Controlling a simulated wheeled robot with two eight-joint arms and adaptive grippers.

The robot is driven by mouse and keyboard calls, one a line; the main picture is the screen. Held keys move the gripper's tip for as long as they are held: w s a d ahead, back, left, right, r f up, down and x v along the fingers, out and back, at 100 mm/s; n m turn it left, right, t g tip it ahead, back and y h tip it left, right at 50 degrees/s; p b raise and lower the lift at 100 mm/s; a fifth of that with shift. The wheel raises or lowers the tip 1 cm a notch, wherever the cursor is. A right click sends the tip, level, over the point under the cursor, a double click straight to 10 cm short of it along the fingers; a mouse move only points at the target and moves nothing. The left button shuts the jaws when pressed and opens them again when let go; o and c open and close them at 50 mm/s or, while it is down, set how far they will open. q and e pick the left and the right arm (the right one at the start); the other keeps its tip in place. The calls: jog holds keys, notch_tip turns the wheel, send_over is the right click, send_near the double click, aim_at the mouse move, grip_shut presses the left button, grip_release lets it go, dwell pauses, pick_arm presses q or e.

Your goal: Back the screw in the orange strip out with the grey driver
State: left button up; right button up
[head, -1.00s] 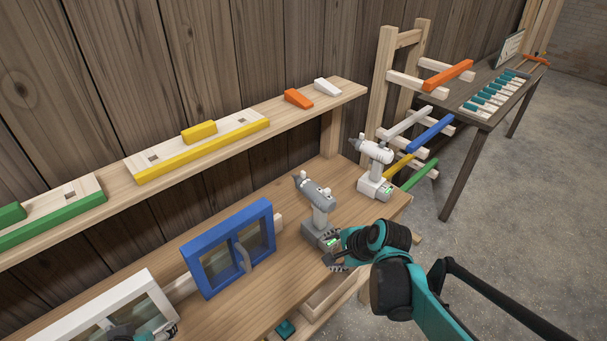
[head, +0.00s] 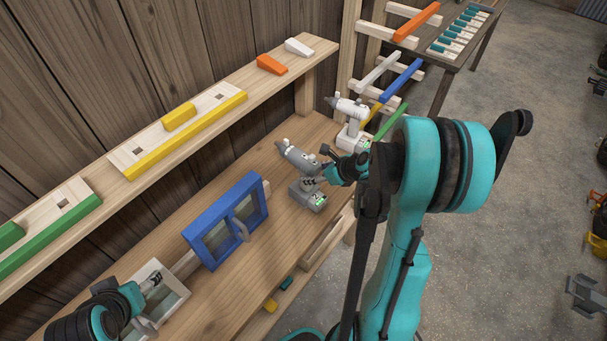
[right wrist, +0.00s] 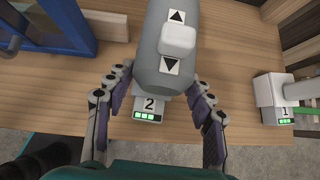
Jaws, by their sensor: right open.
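The grey driver (head: 299,158) stands upright on the wooden bench, nose toward the wall. Its base carries a "2" label and green lights. My right gripper (head: 325,168) is at the driver's upper handle. In the right wrist view my right gripper (right wrist: 160,108) is open, one finger on each side of the grey driver (right wrist: 175,60); its head hides most of the handle. An orange strip (head: 416,21) lies across pegs of the rack at the back; no screw can be made out on it. My left gripper (head: 152,280) is by a white-framed window, its opening unclear.
A white driver (head: 352,107), labelled "1", stands just beyond the grey one. A blue framed window (head: 225,222) stands on the bench to the left. The shelf (head: 318,50) above holds an orange wedge (head: 271,64) and a white wedge (head: 298,46).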

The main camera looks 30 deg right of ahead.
jog(key=x, duration=0.5)
jog(key=shift+b, duration=0.4)
jog(key=shift+r, duration=0.1)
grip_shut()
